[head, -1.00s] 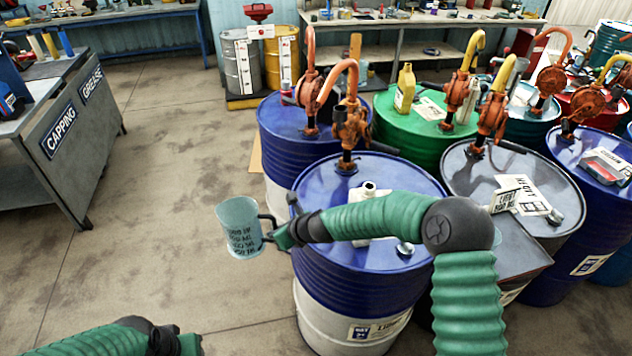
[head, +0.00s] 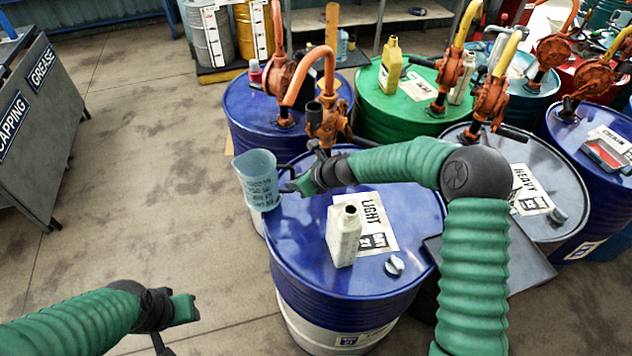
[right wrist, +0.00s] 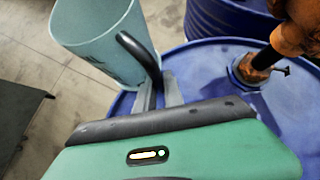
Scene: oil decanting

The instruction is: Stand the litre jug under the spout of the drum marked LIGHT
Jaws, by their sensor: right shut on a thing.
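The litre jug (head: 259,180) is pale blue-green with dark markings and a black handle. My right gripper (head: 290,186) is shut on its handle and holds it, slightly tilted, at the left rim of the drum marked LIGHT (head: 310,215). In the right wrist view the jug (right wrist: 100,40) shows with its handle between the fingers (right wrist: 158,90). The drum is blue with a white lower part. Its orange pump (head: 328,118) stands at the back, its curved spout (head: 310,75) bending left; my arm hides the pump's base. My left gripper (head: 180,312) is at lower left, its fingers unclear.
A cream bottle (head: 343,235), a label sheet (head: 372,212) and a small cap (head: 394,265) are on the LIGHT drum. Other drums with pumps stand behind and right, including HEAVY (head: 540,160). The floor (head: 150,150) at left is clear.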

